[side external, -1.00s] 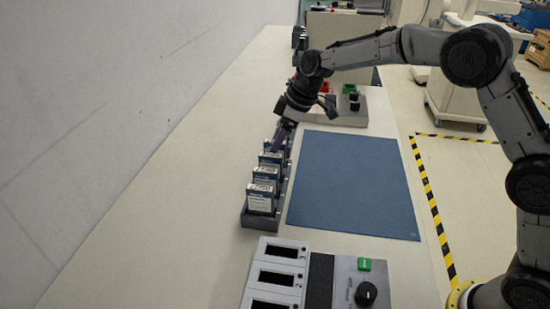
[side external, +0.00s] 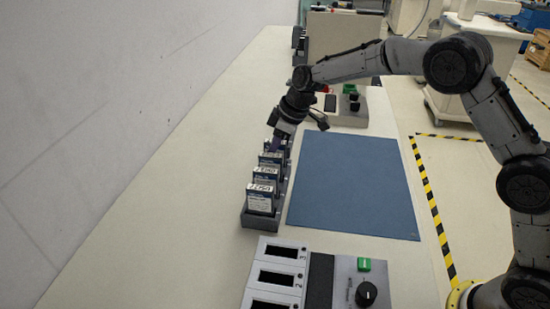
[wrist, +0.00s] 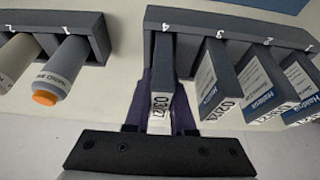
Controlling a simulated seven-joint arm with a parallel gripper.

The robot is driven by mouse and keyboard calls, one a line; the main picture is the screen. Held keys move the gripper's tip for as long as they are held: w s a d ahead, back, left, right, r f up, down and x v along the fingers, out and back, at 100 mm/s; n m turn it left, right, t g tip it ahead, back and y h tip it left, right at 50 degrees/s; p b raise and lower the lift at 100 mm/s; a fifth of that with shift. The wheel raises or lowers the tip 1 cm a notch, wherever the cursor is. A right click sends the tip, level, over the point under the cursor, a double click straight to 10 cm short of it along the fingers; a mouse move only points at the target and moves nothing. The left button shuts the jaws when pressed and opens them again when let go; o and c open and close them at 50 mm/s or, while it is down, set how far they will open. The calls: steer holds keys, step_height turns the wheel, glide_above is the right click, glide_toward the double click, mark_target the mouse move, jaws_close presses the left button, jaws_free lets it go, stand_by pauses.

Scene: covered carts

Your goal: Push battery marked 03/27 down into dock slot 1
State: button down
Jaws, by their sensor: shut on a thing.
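The battery marked 03/27 (wrist: 161,92) is narrow and dark with a white printed end. My gripper (wrist: 159,124) is shut on it, with purple fingers on both sides. In the wrist view the battery is at the leftmost slot of the dark dock (wrist: 238,29); its far end meets the dock, but I cannot tell how deep it sits. In the side view my gripper (side external: 281,143) is at the far end of the dock (side external: 262,222), and the held battery is mostly hidden.
Several other labelled batteries (side external: 261,199) stand in the dock beside the held one. A second rack (wrist: 95,38) holds cylinders, one orange-tipped (wrist: 62,72). A blue mat (side external: 350,185) lies clear to the right. A panel with a knob (side external: 366,293) is in front.

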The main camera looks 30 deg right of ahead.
steer(key=shift+r, duration=0.2)
steer(key=shift+r, duration=0.55)
steer(key=s+d+r, duration=0.3)
steer(key=s+r, duration=0.8)
steer(key=s, duration=0.2)
glide_above(262, 299)
steer(key=s, duration=0.1)
steer(key=shift+s+a+f, duration=0.1)
steer(key=shift+a+f, duration=0.1)
steer(key=shift+f, duration=1.25)
steer(key=shift+s+a+f, duration=0.1)
steer(key=shift+a+f, duration=0.05)
steer(key=shift+f, duration=1.3)
steer(key=shift+f, duration=2.65)
